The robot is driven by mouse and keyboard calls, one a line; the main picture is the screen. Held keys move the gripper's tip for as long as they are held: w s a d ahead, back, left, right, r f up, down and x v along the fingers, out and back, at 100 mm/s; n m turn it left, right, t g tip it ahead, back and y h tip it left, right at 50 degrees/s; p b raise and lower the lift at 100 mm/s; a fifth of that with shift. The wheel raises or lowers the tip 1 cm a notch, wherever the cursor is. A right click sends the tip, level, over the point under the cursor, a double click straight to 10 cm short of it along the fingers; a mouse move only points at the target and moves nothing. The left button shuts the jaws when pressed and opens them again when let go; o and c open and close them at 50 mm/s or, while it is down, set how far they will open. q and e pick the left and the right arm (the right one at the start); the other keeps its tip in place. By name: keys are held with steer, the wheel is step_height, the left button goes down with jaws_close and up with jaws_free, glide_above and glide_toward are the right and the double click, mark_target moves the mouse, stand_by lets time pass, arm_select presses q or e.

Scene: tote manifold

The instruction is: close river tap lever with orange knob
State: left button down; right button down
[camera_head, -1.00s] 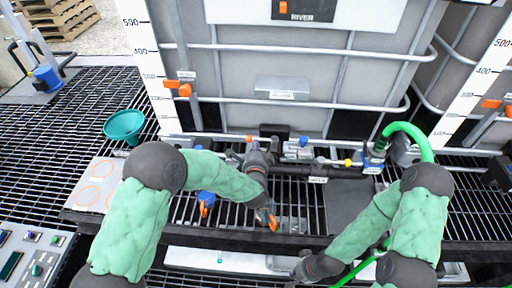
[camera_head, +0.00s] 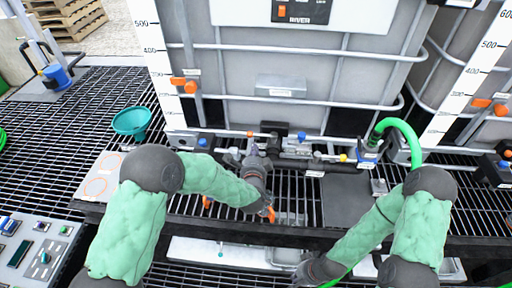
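The river tote (camera_head: 240,80) stands behind the pipework, with its RIVER label (camera_head: 299,12) at the top. A small orange knob (camera_head: 250,134) shows at its foot, left of a black valve body (camera_head: 274,130). I cannot make out its lever's angle. My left arm reaches in from the left. Its dark wrist hides part of the pipework below the knob, and the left gripper (camera_head: 266,210) is by an orange piece near the platform edge. Its fingers are too small and dark to read. My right gripper (camera_head: 306,272) is low at the centre, its fingers unclear.
A blue knob (camera_head: 301,136) and a yellow knob (camera_head: 343,157) lie along the pipe to the right. A green hose (camera_head: 404,128) arches at the right. A teal funnel (camera_head: 131,122) and a control panel (camera_head: 38,248) are at the left.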

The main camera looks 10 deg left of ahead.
arm_select(q)
steer(key=shift+s+a, duration=0.1)
steer(key=shift+s, duration=0.35)
steer(key=p+v, duration=0.1)
steer(key=v, duration=0.5)
steer(key=shift+s+a+p, duration=0.15)
steer(key=shift+s+p, duration=0.2)
steer(key=shift+s, duration=0.1)
